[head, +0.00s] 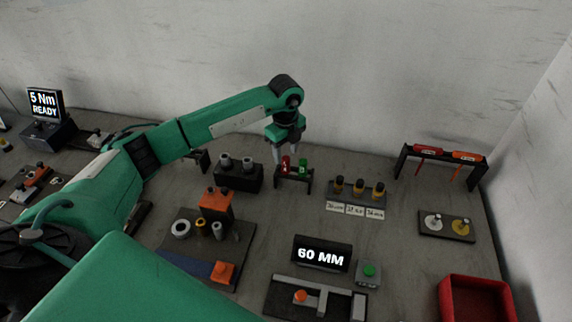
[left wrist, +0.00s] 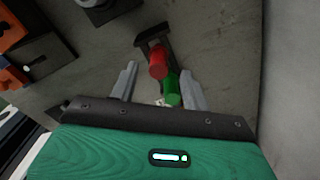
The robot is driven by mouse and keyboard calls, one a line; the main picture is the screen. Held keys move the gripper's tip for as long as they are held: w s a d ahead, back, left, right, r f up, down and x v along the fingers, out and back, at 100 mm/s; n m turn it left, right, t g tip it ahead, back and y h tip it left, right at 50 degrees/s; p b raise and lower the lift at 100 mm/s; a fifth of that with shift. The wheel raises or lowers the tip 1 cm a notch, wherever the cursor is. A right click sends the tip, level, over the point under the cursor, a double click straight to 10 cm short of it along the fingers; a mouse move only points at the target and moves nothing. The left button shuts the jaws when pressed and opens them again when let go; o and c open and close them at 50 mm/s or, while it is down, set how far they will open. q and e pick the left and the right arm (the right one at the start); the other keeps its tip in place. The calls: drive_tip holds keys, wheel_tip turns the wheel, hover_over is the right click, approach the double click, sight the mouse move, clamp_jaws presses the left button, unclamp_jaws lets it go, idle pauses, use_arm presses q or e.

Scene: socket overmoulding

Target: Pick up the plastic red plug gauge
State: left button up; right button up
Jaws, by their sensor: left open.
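The red plug gauge (head: 286,164) stands upright in a small dark rack (head: 308,184) at the back middle of the bench, with the green gauge (head: 303,165) just to its right. In the left wrist view the red gauge (left wrist: 157,63) and the green gauge (left wrist: 173,92) lie between the spread fingers. My left gripper (head: 287,150) is open and points down at the rack. Its fingers (left wrist: 163,82) show apart with nothing visibly gripped; whether they touch the gauges cannot be told. My right gripper is not in view.
A black block with grey cylinders (head: 238,178) stands left of the rack. Three dark and yellow gauges (head: 358,190) stand to the right. A hanging rack (head: 440,158) with red and orange tools is at the back right. A red bin (head: 474,300) is at the front right.

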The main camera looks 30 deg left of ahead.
sight(285, 157)
use_arm(q)
wheel_tip(285, 157, down, 4)
drive_tip(key=shift+r+p, duration=0.15)
drive_tip(key=shift+p, duration=0.55)
drive_tip(key=shift+f, duration=0.45)
drive_tip(key=shift+c, duration=0.2)
clamp_jaws()
drive_tip(key=shift+r, duration=0.2)
